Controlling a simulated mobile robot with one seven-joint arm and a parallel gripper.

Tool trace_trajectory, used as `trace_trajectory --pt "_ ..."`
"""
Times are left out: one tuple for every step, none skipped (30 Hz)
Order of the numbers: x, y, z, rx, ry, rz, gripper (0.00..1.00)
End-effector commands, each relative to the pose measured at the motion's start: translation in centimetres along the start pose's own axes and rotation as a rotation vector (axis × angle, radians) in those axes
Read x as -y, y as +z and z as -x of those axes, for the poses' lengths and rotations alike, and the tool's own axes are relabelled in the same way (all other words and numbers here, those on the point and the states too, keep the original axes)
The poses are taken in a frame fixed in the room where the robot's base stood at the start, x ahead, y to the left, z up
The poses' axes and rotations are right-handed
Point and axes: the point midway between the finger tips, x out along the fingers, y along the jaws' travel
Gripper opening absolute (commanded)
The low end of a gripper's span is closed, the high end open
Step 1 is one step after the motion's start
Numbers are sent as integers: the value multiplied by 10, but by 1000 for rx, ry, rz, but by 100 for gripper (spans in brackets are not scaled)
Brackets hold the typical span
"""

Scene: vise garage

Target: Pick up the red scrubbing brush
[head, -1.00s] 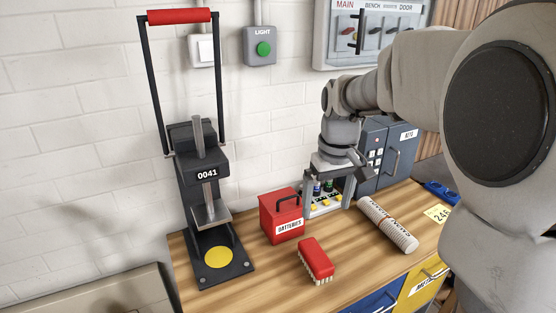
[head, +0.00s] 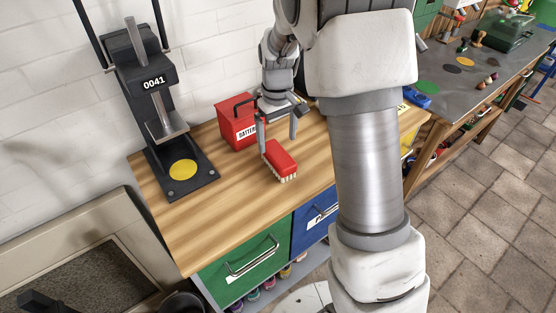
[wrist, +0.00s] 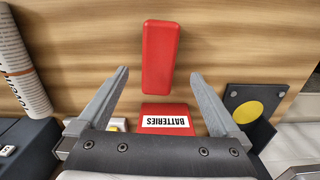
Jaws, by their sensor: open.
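The red scrubbing brush (head: 280,160) lies on the wooden bench top, its pale bristles showing along the lower right side. My gripper (head: 277,147) is open and empty, with its fingers pointing down beside and partly in front of the brush in the head view. In the wrist view the red brush (wrist: 161,57) lies ahead of the two spread fingertips (wrist: 158,72), roughly centred between them. I cannot tell exactly how high the fingertips are above the bench.
A red batteries box (head: 236,121) stands close behind my gripper; its label also shows in the wrist view (wrist: 166,121). A black press (head: 165,130) with a yellow disc stands at the left. A rolled paper tube (wrist: 22,62) lies left in the wrist view. Bench top (head: 215,215) in front is bare.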

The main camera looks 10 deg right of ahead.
Motion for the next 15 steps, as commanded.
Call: trace_trajectory --pt "0 0 -7 3 -1 0 100" --pt "0 0 -10 2 0 1 100" --pt "0 0 -13 1 0 1 100" --pt "0 0 -14 1 0 0 100" --pt "0 0 -15 1 0 0 100" --pt "0 0 -17 1 0 0 100" --pt "0 0 -19 2 -1 0 100" --pt "0 0 -22 2 -1 0 100" --pt "0 0 -28 3 -1 -1 100" --pt "-1 1 -33 4 -1 -1 100" --pt "-1 1 -38 4 -1 -1 100" --pt "-2 0 -44 3 -1 -1 100" --pt "-2 0 -49 4 -1 0 100" --pt "-2 0 -53 3 0 0 100" --pt "-2 0 -58 2 0 0 100"
